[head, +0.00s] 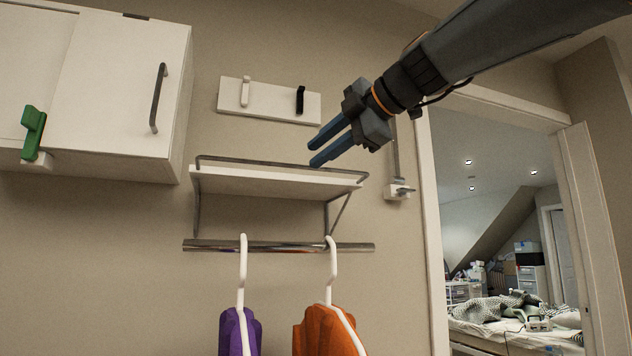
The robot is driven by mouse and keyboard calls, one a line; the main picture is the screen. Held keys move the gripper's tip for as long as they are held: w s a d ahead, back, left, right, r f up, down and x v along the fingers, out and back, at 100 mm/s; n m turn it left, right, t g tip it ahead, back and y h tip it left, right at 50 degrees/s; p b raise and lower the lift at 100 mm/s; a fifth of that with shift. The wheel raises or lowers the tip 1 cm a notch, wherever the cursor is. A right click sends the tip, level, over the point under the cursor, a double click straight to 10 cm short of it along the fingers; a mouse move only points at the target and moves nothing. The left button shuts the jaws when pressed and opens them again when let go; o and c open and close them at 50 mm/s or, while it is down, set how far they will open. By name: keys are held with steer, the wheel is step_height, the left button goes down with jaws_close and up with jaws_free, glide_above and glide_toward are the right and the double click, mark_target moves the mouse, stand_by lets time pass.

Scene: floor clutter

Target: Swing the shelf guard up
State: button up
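The shelf guard (270,165) looks to be the thin grey metal rail along the white wall shelf (260,183). It runs the shelf's length just above the board, its right end bending at the shelf's right corner. Whether it stands at the front or back edge is hard to tell. My gripper (313,154) reaches in from the upper right, its two blue fingers pointing down-left, parted with a gap and nothing between them. In the picture the fingertips are just above the rail's right half; they look apart from it, but depth is unclear.
A chrome bar (285,246) below the shelf carries two white hangers with a purple garment (238,332) and an orange garment (325,332). A hook board (268,101) is above, a white cabinet (110,90) left. A small wall fixture (398,191) and open doorway are right.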

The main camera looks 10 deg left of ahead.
mark_target(297, 166)
steer(key=p+x, duration=0.2)
steer(key=x, duration=0.6)
steer(key=shift+s+a, duration=0.1)
jaws_close()
